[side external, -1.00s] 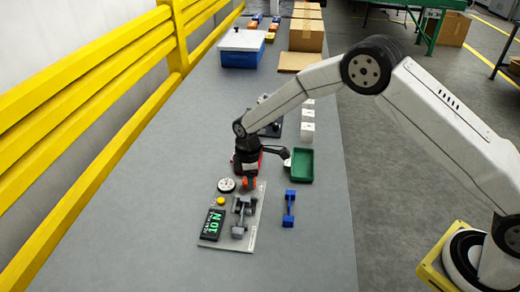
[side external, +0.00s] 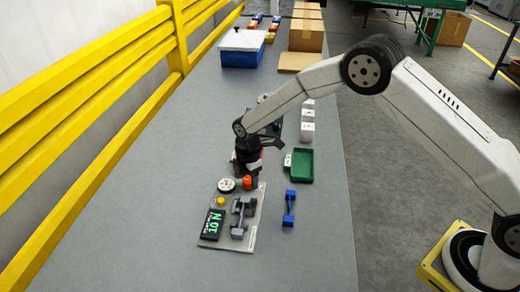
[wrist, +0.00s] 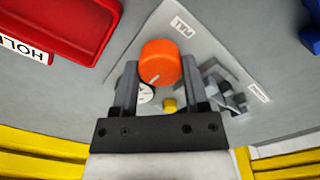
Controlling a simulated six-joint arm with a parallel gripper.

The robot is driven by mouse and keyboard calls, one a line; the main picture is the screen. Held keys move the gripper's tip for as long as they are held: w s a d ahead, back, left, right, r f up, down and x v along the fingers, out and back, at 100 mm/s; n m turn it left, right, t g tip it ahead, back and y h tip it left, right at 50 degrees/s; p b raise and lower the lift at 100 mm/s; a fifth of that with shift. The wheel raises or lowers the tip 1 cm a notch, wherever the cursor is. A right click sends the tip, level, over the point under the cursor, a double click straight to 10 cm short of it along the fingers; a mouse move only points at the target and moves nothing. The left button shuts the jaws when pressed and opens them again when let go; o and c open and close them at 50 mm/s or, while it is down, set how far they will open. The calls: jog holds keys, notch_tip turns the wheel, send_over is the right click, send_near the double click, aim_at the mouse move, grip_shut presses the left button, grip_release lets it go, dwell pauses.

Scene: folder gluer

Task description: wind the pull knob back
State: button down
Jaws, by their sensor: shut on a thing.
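The orange pull knob (side external: 247,182) stands at the far end of a light grey plate (side external: 240,247). A white line marks its face in the wrist view (wrist: 160,62). My gripper (wrist: 160,75) has one finger on each side of the knob and is shut on it. In the side view my gripper (side external: 247,172) points down, and its fingertips are partly hidden. A label reading PULL lies on the plate beyond the knob in the wrist view. The plate also carries a round white dial (side external: 226,185) and a display (side external: 212,225) with green digits reading 10 N.
A yellow button (side external: 220,201) and grey clamp-like parts (side external: 241,217) share the plate. A blue part (side external: 289,208) lies to its right. A green tray (side external: 303,165) and white blocks (side external: 307,132) stand beyond. A red tray (wrist: 62,25) is near in the wrist view. A yellow rail (side external: 90,105) borders the left.

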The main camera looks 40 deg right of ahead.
aim_at(249, 180)
jog(key=shift+c, duration=0.5)
grip_release()
jog(key=shift+r, duration=0.1)
jog(key=shift+r, duration=3.85)
jog(key=shift+s+d+r+m, duration=0.35)
jog(key=shift+s+d+m, duration=0.05)
jog(key=shift+d+m, duration=0.1)
jog(key=s+d+r+m+t, duration=0.1)
jog(key=s+d+r+m, duration=0.1)
jog(key=s+d+m, duration=0.3)
jog(key=s+d+r+m+t, duration=0.1)
jog(key=s+d+r+m, duration=0.2)
jog(key=s+m, duration=0.9)
jog(key=s+d, duration=0.3)
jog(key=s, duration=0.4)
jog(key=shift+d+t, duration=0.3)
